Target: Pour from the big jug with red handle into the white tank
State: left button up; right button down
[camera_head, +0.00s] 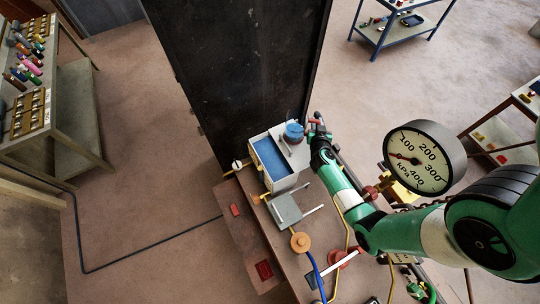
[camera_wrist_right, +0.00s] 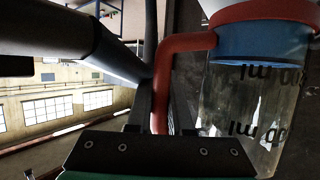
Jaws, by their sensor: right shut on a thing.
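The white tank (camera_head: 281,186) stands at the middle of the head view and holds blue liquid. The big jug (camera_head: 293,131) shows blue beside the tank's back right corner; I cannot tell whether it overlaps the tank. In the right wrist view the clear jug (camera_wrist_right: 240,115) has a red handle (camera_wrist_right: 162,85), a red band and blue liquid near that band; its lettering appears upside down. Its exact tilt is unclear. My right gripper (camera_head: 316,124) is shut on the red handle. I see no flow of liquid. My left gripper is not in view.
A tall dark panel (camera_head: 235,70) rises behind the tank. A grey box (camera_head: 285,208), valves and pipes lie in front of the tank. Shelves with items stand far left and right.

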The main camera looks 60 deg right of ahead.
aim_at(289, 124)
jog(key=shift+r, duration=0.1)
notch_tip(289, 124, up, 5)
jog(key=shift+f, duration=0.1)
dwell(0.5)
jog(key=w+a+n+t, duration=0.1)
jog(key=w+a, duration=0.1)
jog(key=a, duration=0.1)
jog(key=w+a+n+t+y, duration=0.1)
jog(key=w+a, duration=0.2)
jog(key=w+a+n+t, duration=0.1)
jog(key=w+a, duration=0.2)
jog(key=shift+y, duration=0.3)
jog(key=w+a+r+n+t+y, duration=0.2)
jog(key=a, duration=0.6)
jog(key=w+a+r+n+t+y, duration=0.1)
jog(key=w+a+r+n+y, duration=0.1)
jog(key=a, duration=0.5)
jog(key=w+a+r+n+t+y, duration=0.2)
jog(key=a+r, duration=0.1)
jog(key=a, duration=0.5)
jog(key=s+a+r+n+y, duration=0.1)
jog(key=s+a+r, duration=0.2)
jog(key=a+r, duration=0.1)
jog(key=shift+s+a+n, duration=0.25)
jog(key=shift+s+n, duration=0.15)
